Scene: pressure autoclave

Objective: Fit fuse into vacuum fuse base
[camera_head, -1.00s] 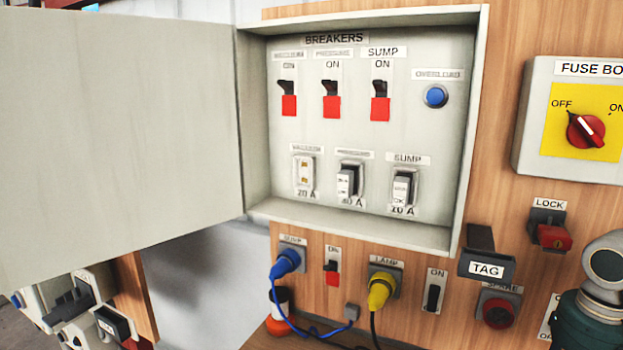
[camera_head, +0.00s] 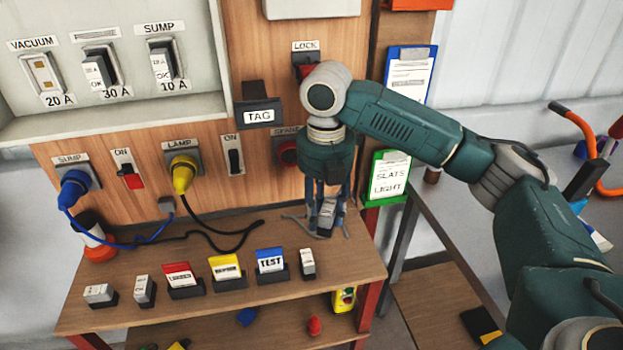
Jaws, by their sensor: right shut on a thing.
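The vacuum fuse base (camera_head: 41,74), labelled VACUUM and 20 A, is at the far left of the breaker box. It holds no fuse, and its brass-coloured contacts show. My right gripper (camera_head: 327,228) points down at the back right of the wooden shelf, shut on a small grey and white fuse (camera_head: 327,214). I cannot read the fuse's label or tell whether it is clear of the shelf. The gripper is far to the right of the vacuum base and lower. My left gripper is out of view.
The pressure fuse (camera_head: 97,72) and sump fuse (camera_head: 162,64) sit in their bases. Other small fuses (camera_head: 145,291) and coloured cards (camera_head: 182,280) stand along the shelf (camera_head: 215,321). A blue plug (camera_head: 74,187) and yellow plug (camera_head: 182,174) trail cables. A TAG holder (camera_head: 259,113) juts out.

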